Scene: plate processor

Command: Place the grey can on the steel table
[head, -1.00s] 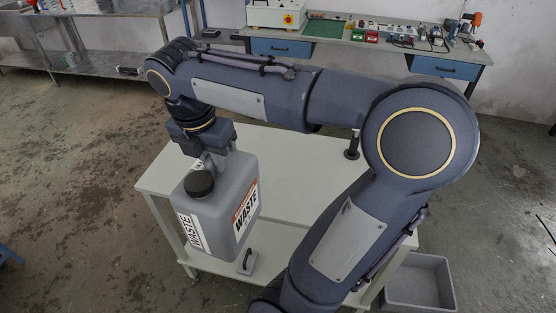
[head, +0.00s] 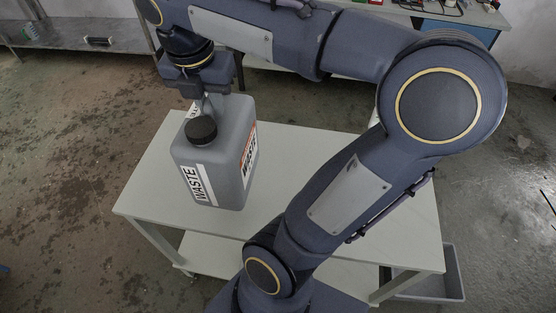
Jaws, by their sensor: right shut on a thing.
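The grey can (head: 222,165) has a black cap and labels reading WASTE. It is upright over the left part of the white table in front of me. I cannot tell whether its base touches the tabletop or hangs just above it. My right gripper (head: 206,98) points down from above and is shut on the can's top handle; the fingertips are mostly hidden. The steel table (head: 75,35) is at the upper left, with its lower shelf and legs showing and its top largely out of the picture. My left gripper is not in view.
The white table (head: 320,165) has a clear top around the can. A grey bin (head: 449,275) stands on the floor at its right. A workbench with blue drawers (head: 455,33) is at the back right. A dark item (head: 98,41) is at the steel shelf.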

